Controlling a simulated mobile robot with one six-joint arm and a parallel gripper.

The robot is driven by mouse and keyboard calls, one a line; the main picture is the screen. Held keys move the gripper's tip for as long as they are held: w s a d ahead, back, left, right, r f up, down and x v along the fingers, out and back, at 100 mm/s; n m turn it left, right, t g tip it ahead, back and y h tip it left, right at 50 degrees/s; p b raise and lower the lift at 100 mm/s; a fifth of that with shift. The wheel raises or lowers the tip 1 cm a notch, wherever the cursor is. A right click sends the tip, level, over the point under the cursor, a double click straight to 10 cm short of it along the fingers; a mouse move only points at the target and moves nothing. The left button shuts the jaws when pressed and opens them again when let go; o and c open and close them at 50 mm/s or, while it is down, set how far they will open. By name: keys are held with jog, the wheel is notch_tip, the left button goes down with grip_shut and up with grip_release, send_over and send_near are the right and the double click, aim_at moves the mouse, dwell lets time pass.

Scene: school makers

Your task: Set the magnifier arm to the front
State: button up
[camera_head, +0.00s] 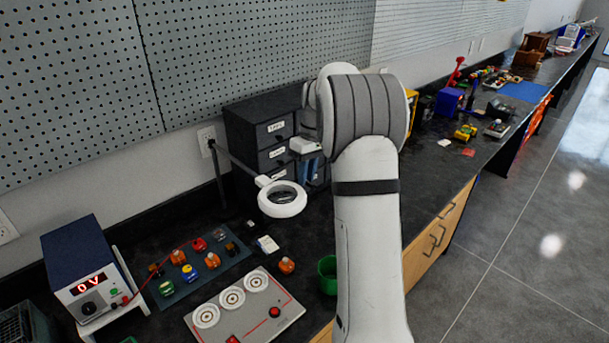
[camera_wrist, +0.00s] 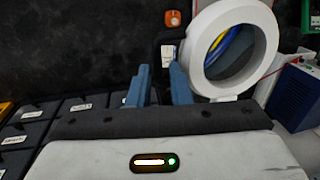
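The magnifier (camera_head: 283,210) is a white ring with a lens on a dark jointed arm (camera_head: 240,165), carried by a dark upright post (camera_head: 218,180) at the back of the bench. The ring hangs above the bench, left of my arm. In the wrist view the white ring (camera_wrist: 268,42) fills the upper right, close beside my right finger; I cannot tell whether they touch. My gripper (camera_wrist: 160,78) shows two blue fingers with a gap and nothing held between them. In the head view the blue fingers (camera_head: 310,168) are partly hidden by my arm, near the drawers.
A dark drawer cabinet (camera_head: 262,132) stands right behind the magnifier. A power supply (camera_head: 75,262), a mat with coloured parts (camera_head: 170,296), a grey panel with three white rings (camera_head: 262,318) and a green cup (camera_head: 327,276) occupy the bench. A pegboard wall (camera_head: 230,60) bounds the back.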

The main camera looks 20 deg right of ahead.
notch_tip(320, 180, up, 7)
jog(key=d, duration=0.1)
jog(key=shift+w+r+b, duration=0.2)
jog(key=shift+w+b, duration=0.05)
jog(key=shift+b, duration=0.1)
dwell(0.3)
